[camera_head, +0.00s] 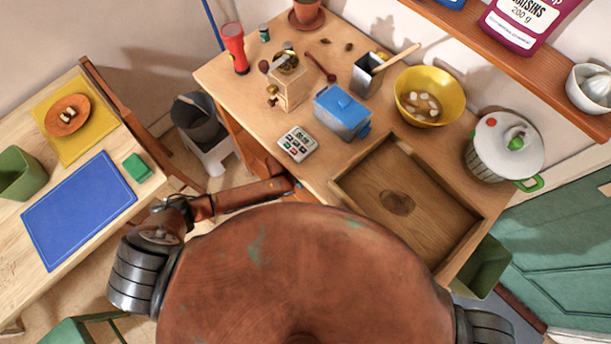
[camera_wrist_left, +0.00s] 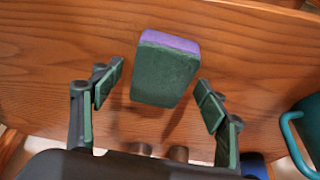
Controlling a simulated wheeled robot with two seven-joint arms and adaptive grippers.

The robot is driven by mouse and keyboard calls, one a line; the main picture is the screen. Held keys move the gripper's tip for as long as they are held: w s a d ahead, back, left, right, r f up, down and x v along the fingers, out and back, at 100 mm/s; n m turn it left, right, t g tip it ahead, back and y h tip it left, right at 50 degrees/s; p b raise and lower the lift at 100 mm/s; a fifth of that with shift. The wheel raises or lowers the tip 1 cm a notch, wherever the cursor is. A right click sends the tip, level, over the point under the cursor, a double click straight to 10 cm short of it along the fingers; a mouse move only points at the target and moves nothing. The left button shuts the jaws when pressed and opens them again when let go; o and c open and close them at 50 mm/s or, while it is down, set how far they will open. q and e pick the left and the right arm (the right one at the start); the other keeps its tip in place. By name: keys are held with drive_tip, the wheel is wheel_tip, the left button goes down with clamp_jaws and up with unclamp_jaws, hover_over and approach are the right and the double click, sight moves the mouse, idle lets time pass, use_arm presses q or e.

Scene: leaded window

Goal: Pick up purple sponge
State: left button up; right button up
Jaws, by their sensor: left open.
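The purple sponge (camera_wrist_left: 168,68) shows in the left wrist view, with a purple edge at its far side and a dark green face turned to the camera. It sits against a brown wooden surface. My left gripper (camera_wrist_left: 158,88) is open, its green-padded fingers to the left and right of the sponge's near part. A gap shows at the left finger; the right fingertip looks close to the sponge, and contact cannot be told. In the head view my left forearm reaches to the counter's front, where its gripper and the sponge are hidden. My right gripper is not in view.
In the left wrist view a teal mug-like object (camera_wrist_left: 303,130) stands at the right.

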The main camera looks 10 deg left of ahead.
use_arm(q)
drive_tip(key=shift+f, duration=0.25)
idle(0.4)
drive_tip(key=c, duration=0.8)
